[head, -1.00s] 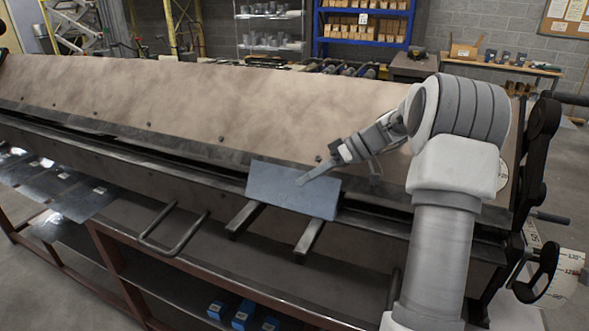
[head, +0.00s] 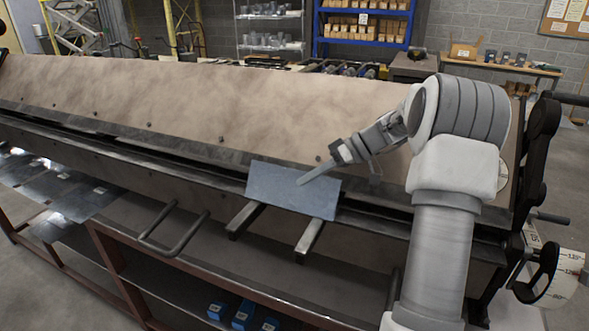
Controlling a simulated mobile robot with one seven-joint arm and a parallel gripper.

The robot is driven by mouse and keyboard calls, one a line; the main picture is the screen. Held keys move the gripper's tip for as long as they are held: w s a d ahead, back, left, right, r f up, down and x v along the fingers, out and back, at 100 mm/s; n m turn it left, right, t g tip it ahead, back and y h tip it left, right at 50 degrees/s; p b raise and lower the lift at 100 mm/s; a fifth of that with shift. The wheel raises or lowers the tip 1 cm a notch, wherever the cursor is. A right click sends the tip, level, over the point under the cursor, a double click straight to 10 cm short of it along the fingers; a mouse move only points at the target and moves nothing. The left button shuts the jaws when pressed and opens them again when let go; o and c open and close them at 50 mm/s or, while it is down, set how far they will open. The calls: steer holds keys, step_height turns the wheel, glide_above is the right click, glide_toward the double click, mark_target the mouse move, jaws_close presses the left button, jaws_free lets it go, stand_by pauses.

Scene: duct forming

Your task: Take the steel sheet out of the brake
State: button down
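The steel sheet (head: 283,197) is a small blue-grey rectangle at the front of the brake (head: 230,95). Its far edge meets the dark jaw line, and its near part rests over two support arms (head: 308,238) that stick out from the brake. My gripper (head: 302,182) reaches in from the right, with its finger tip over the upper right part of the sheet. I cannot tell whether it touches the sheet. The fingers look like one thin bar from here, so their opening does not show.
A bent metal handle (head: 172,230) sticks out left of the support arms. Several flat sheets (head: 75,195) lie on the rack at the left. Blue boxes (head: 243,314) sit on the lower shelf. An angle dial (head: 560,278) is at the brake's right end.

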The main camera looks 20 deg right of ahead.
steer(key=shift+r, duration=0.25)
stand_by(0.4)
steer(key=shift+r, duration=0.2)
steer(key=shift+s+a+f+b, duration=0.15)
steer(key=shift+s+a+b, duration=0.1)
steer(key=shift+b, duration=0.15)
steer(key=s+a+b, duration=0.6)
steer(key=s+a, duration=0.1)
steer(key=shift+s+a, duration=0.15)
steer(key=shift+a, duration=0.05)
